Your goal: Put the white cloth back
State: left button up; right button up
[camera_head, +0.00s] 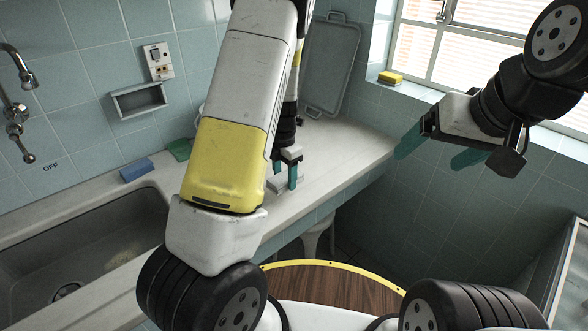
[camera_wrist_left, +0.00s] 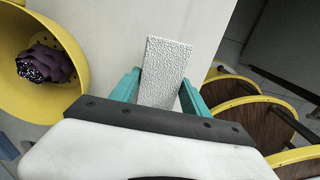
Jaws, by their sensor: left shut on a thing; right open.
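The white cloth (camera_wrist_left: 167,72) shows in the left wrist view as a flat, folded strip with a bumpy texture. Its near end lies between the two teal fingers of my left gripper (camera_wrist_left: 160,92), which is shut on it. In the head view my left gripper (camera_head: 285,176) is low over the counter, partly hidden behind my own arm. Whether the cloth touches the counter I cannot tell. My right gripper (camera_head: 438,150) is open and empty, with its teal fingers apart, in front of the tiled wall below the window.
A yellow bowl (camera_wrist_left: 72,98) with holes holds a purple artichoke (camera_wrist_left: 45,63), left of the cloth. The counter (camera_head: 345,152) has clear room to the right. A blue sponge (camera_head: 136,170) lies near the sink (camera_head: 95,245). A grey tray (camera_head: 331,65) leans at the back.

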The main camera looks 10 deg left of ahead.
aim_at(285, 184)
pick_arm(q)
jog(key=shift+w, duration=0.2)
jog(key=shift+f, duration=1.75)
jog(key=o, duration=1.3)
jog(key=shift+f, duration=0.15)
